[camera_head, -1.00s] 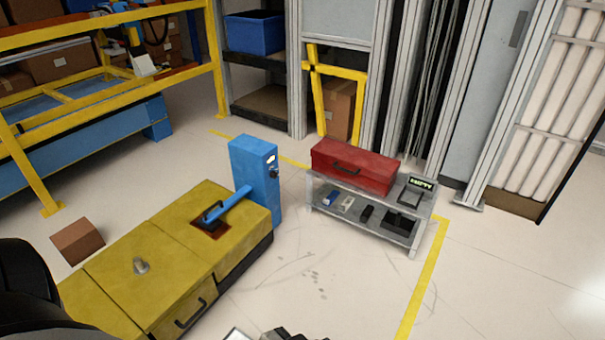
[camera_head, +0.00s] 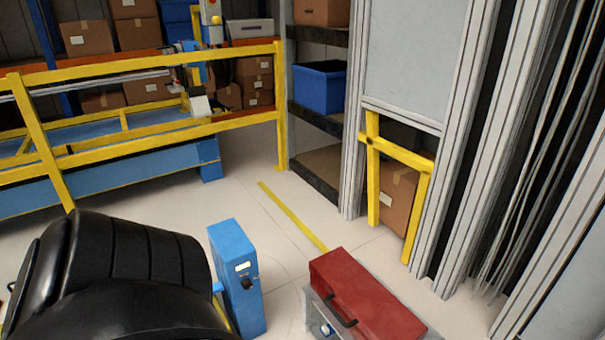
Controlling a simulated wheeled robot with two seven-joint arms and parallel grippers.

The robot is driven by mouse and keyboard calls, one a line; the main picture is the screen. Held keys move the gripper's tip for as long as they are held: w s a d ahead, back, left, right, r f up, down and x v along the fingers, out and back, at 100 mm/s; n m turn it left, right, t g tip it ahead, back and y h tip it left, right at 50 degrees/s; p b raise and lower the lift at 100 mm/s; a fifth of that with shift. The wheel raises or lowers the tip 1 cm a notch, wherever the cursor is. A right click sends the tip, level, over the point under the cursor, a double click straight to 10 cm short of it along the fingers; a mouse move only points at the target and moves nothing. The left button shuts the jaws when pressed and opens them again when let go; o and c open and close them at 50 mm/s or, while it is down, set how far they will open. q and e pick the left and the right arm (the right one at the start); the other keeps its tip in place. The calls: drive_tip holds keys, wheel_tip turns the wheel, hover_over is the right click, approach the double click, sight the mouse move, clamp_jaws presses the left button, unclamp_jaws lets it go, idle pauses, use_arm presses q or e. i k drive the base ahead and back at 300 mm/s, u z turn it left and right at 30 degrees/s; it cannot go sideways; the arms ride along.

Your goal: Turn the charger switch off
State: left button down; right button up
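A blue upright charger box (camera_head: 236,275) stands on the floor at the bottom centre-left. A white label and a dark round knob, the charger switch (camera_head: 247,284), are on its front face. The knob's setting is too small to read. A large black rounded part of my own arm covers the lower left and hides what lies behind it. Neither gripper shows in the head view.
A red toolbox (camera_head: 365,300) sits on a grey shelf cart (camera_head: 311,318) right of the charger, with a floor gap between. A yellow rail fence (camera_head: 150,133) crosses the left. Grey pillars and a yellow frame (camera_head: 372,180) stand behind.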

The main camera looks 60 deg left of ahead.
sight(247, 285)
drive_tip(key=i, duration=0.45)
drive_tip(key=u, duration=3.45)
drive_tip(key=i, duration=0.5)
